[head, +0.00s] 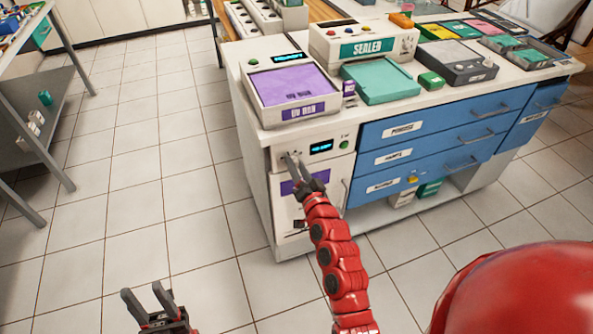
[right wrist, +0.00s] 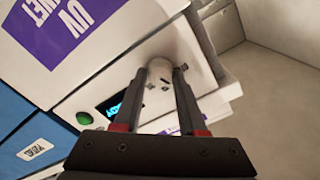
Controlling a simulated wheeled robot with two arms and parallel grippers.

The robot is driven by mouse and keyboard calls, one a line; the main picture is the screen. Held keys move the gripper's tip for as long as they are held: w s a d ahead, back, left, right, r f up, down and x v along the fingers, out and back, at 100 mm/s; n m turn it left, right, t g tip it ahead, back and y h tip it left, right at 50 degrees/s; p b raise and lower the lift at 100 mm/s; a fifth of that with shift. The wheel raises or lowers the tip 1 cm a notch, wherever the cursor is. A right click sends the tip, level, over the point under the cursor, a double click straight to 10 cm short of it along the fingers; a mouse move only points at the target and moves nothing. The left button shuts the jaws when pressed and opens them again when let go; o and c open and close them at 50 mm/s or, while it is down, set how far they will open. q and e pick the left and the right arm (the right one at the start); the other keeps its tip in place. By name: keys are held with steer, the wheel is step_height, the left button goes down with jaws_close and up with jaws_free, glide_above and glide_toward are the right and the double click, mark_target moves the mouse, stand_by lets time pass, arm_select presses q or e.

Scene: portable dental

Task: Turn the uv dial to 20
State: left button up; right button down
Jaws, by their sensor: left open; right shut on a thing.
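The UV cabinet (head: 284,212) is the white unit at the left end of the counter. Its control panel has a small lit display (head: 321,148) and a green button (head: 344,145); I cannot read the display's figures. My right gripper (head: 292,158) reaches the panel left of the display. In the right wrist view, the fingers of my right gripper (right wrist: 164,76) are shut on the pale round dial (right wrist: 160,67), with small dark marks on the panel around it. The dial is hidden in the head view. My left gripper (head: 147,299) is open and empty, low over the floor.
A purple-topped UV box (head: 291,86) and a box labelled SEALED (head: 367,46) stand on the counter above. Blue drawers (head: 444,130) are right of the cabinet. The tiled floor (head: 140,150) to the left is clear; a grey shelf unit (head: 40,110) stands further left.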

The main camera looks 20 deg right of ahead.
steer(key=m, duration=0.5)
steer(key=m+b, duration=0.1)
steer(key=m, duration=1)
steer(key=shift+f, duration=0.3)
stand_by(0.3)
steer(key=c, duration=0.5)
jaws_free()
